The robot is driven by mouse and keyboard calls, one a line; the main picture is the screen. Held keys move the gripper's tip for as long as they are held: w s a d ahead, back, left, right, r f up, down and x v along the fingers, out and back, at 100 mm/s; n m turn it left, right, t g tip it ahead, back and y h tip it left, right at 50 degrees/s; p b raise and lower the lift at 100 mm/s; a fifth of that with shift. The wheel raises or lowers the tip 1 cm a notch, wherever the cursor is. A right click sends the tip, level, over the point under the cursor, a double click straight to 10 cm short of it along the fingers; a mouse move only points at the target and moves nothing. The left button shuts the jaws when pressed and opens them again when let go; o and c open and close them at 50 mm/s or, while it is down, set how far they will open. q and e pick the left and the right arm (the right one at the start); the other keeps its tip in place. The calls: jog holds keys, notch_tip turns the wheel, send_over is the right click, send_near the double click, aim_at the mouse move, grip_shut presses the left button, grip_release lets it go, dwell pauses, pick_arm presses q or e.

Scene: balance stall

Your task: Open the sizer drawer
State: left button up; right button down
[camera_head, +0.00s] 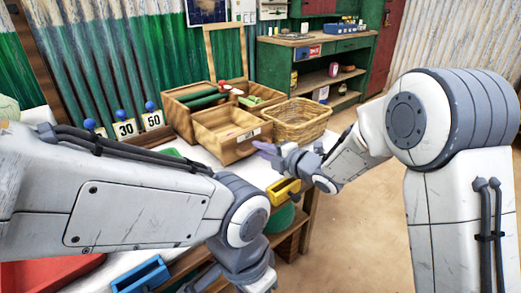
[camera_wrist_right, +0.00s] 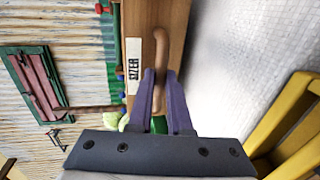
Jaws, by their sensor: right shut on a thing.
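The sizer drawer's wooden front (camera_wrist_right: 150,22) fills the upper middle of the right wrist view, with a white SIZER label (camera_wrist_right: 133,66) and a rounded wooden handle (camera_wrist_right: 160,42). My right gripper (camera_wrist_right: 160,75) has its purple fingers closed on the lower part of this handle. In the head view my right gripper (camera_head: 262,149) is at the front of a wooden box (camera_head: 224,144) with a pale label.
A wicker basket (camera_head: 298,121) stands right of the wooden box. Number cards (camera_head: 124,128) stand at the left. The floor at the right is open.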

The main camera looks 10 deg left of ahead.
jog(key=c, duration=0.8)
grip_release()
jog(key=shift+s+a, duration=0.1)
jog(key=shift+c, duration=0.2)
jog(key=p+v, duration=0.1)
jog(key=v, duration=0.9)
jog(key=shift+d, duration=0.25)
jog(key=shift+s, duration=0.1)
